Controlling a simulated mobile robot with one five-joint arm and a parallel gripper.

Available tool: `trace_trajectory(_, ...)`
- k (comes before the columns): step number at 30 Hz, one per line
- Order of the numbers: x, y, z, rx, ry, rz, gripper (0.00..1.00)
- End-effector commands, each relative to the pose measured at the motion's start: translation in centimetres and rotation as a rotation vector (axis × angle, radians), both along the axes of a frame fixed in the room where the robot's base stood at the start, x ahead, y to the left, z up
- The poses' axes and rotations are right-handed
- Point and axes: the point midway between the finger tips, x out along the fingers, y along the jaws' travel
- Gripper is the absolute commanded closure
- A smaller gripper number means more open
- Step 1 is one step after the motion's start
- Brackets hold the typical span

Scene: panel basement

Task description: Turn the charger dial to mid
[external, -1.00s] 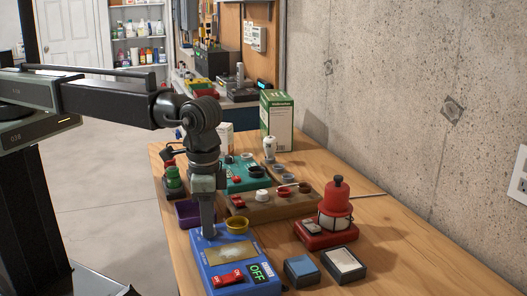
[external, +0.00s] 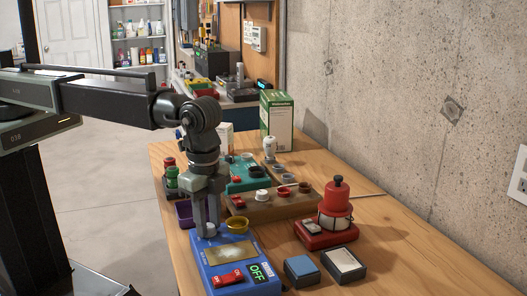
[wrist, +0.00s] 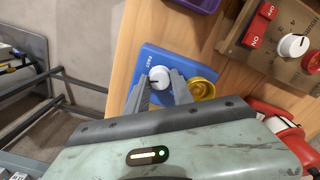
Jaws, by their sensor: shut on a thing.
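The blue charger box (external: 213,271) sits at the front left of the wooden table. It has a tan plate, a red rocker switch (external: 228,278) and a green-lettered OFF display (external: 260,272) on top. The white round dial (wrist: 160,76) is at the box's far left corner, with a dark pointer mark; the word FAST shows beside it in the wrist view. My gripper (external: 208,233) points straight down with its fingers on either side of the dial, shut on it. The fingers also show in the wrist view (wrist: 160,88). The dial is mostly hidden in the external view.
A yellow cup (external: 238,225) stands close to the right of my fingers. A purple bin (external: 184,214) is behind. A brown panel with knobs (external: 262,208) and a red lantern-like device (external: 335,208) are farther back. Two small boxes (external: 302,270) lie to the right.

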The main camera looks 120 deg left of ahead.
Motion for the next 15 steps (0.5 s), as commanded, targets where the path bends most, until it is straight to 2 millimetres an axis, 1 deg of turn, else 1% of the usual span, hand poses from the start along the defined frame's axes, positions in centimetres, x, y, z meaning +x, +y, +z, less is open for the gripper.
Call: trace_trajectory(15,-0.04,0.01,-0.02,0.000,0.001,-0.032,1.00)
